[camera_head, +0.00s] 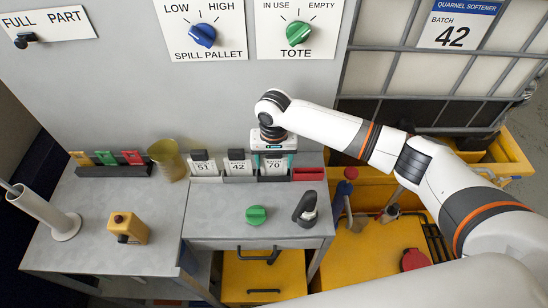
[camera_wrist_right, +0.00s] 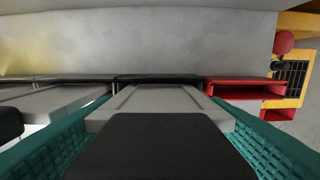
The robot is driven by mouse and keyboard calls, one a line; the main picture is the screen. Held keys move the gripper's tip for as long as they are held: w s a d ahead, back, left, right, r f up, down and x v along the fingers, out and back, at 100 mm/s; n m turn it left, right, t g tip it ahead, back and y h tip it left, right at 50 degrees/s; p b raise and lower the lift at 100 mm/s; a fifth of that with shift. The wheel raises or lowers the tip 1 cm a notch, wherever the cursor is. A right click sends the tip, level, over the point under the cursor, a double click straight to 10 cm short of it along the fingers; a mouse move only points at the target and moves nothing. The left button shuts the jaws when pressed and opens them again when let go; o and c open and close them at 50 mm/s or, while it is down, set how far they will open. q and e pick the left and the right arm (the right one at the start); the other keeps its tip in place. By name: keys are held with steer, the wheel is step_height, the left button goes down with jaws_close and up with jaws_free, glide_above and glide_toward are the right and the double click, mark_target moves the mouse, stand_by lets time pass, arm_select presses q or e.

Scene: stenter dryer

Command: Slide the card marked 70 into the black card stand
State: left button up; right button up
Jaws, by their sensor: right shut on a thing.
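The card marked 70 (camera_head: 273,165) stands upright below my right gripper (camera_head: 272,150), at the right end of a row of cards. My right gripper is shut on its dark top tab, which fills the lower middle of the right wrist view (camera_wrist_right: 160,150) between the teal finger pads. A black edge, which looks like the black card stand (camera_wrist_right: 160,78), shows just beyond the card, left of a red holder. In the head view the card mostly hides this spot. I cannot tell whether the card's lower edge is inside the stand. My left gripper is not in view.
Cards 51 (camera_head: 203,166) and 42 (camera_head: 237,167) stand close on the left. The red holder (camera_head: 308,174) is close on the right. A black rack (camera_head: 115,171) with coloured cards and a brass cup (camera_head: 168,160) are farther left. A grey wall rises behind.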

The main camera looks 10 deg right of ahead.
steer(key=shift+f, duration=0.25)
steer(key=o, duration=1)
steer(key=shift+o, duration=0.2)
steer(key=shift+r, duration=0.15)
step_height(320, 180, up, 10)
steer(key=b, duration=0.3)
steer(key=shift+r, duration=0.9)
steer(key=shift+s+f, duration=0.1)
